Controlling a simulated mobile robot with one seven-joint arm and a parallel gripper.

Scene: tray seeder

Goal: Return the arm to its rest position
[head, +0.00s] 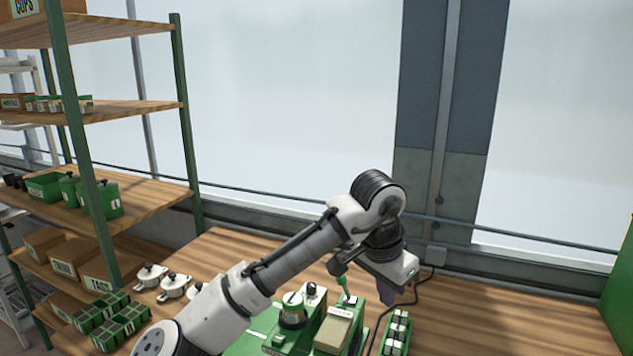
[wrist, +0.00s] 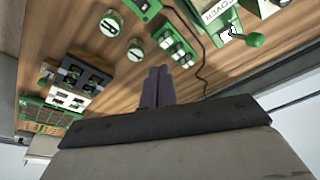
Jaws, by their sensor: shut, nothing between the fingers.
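My gripper (head: 388,297) hangs at the end of my bent white arm in the head view, pointing down above the wooden bench. In the wrist view its two dark fingers (wrist: 157,87) are together with nothing between them. The green tray seeder machine (head: 334,335) stands on the bench just left of my gripper, partly hidden by my arm. A green rack with white-topped items (head: 397,333) stands below my gripper; it also shows in the wrist view (wrist: 175,45). I cannot tell the exact gap between my fingers and these things.
A wooden shelf unit (head: 130,108) with green posts holds boxes and green canisters at the left. White lidded pots (head: 174,286) and green seedling trays (head: 112,320) sit at the bench's left. A black cable (head: 412,290) runs behind my gripper.

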